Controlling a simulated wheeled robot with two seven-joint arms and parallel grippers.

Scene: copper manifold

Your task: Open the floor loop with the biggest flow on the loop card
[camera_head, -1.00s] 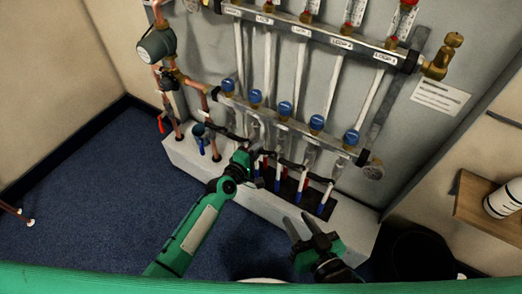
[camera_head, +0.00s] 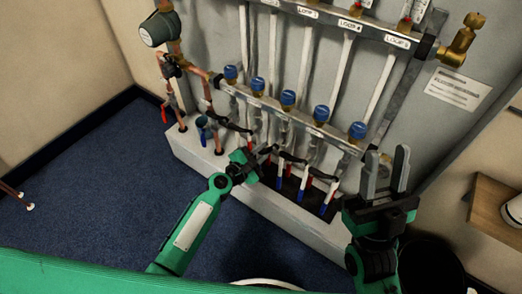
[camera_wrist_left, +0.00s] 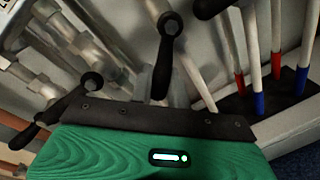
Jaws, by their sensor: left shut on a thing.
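The manifold has an upper bar (camera_head: 350,22) with loop labels and a lower bar (camera_head: 290,105) with several blue caps. Black valve levers (camera_head: 291,159) sit on the pipes below it; the left wrist view shows one lever (camera_wrist_left: 166,62) close in front of my gripper. My left gripper (camera_head: 264,154) is shut on a black lever in this row; its fingertips are mostly hidden, and I cannot tell which loop the lever serves. My right gripper (camera_head: 387,168) is open and empty, fingers up, right of the lower bar's end. The card (camera_head: 457,88) on the wall is too small to read.
White pipes with red and blue bands (camera_head: 328,197) enter a dark slot in the white plinth (camera_head: 240,192). Copper pipework with a pump (camera_head: 157,29) stands at the left.

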